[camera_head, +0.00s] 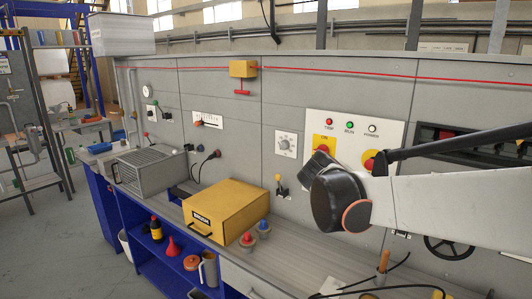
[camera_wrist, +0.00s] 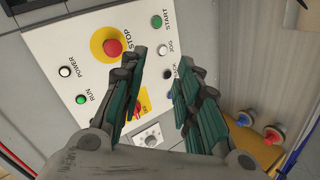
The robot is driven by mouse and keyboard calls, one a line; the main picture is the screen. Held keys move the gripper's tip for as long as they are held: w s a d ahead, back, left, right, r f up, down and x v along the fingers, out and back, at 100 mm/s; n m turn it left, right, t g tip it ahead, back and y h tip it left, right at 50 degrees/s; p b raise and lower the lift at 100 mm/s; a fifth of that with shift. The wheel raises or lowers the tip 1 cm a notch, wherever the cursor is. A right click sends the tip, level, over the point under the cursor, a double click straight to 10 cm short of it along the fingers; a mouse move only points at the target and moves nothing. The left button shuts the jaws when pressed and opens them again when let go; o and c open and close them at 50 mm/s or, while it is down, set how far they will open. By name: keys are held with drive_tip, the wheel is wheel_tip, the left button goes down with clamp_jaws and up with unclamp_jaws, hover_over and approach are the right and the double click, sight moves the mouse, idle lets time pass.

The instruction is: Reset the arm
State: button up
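My arm (camera_head: 450,205) reaches in from the right in the head view, and its dark wrist joint (camera_head: 340,195) covers the lower part of a white control panel (camera_head: 355,130). My gripper is hidden behind that joint there. In the wrist view my gripper (camera_wrist: 168,66) is open, its two green-padded fingers apart with nothing between them. It hangs in front of the same panel (camera_wrist: 70,50). The red stop button (camera_wrist: 112,47) on its yellow disc lies left of the fingers. The fingers hide part of the panel. I cannot tell whether they touch it.
A yellow box (camera_head: 225,208) stands on the grey bench (camera_head: 290,250), with red and blue knobs (camera_head: 256,232) beside it. A grey mesh-sided box (camera_head: 152,172) stands further left. A black handwheel (camera_head: 450,247) is below my arm. The floor at left (camera_head: 50,250) is clear.

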drive_tip(key=s+a+f+m+y+b, duration=0.1)
drive_tip(key=s+f, duration=0.3)
drive_tip(key=s, duration=0.6)
drive_tip(key=s+a+f+m+g+y+b, duration=0.1)
drive_tip(key=s+f+m+y, duration=0.2)
drive_tip(key=s, duration=0.7)
drive_tip(key=s+a+f+m+g+y+b, duration=0.1)
drive_tip(key=s+f+y, duration=0.2)
drive_tip(key=s+f, duration=0.3)
drive_tip(key=s, duration=0.5)
drive_tip(key=shift+f+m, duration=0.35)
drive_tip(key=shift+m, duration=0.05)
drive_tip(key=shift+s+a, duration=0.1)
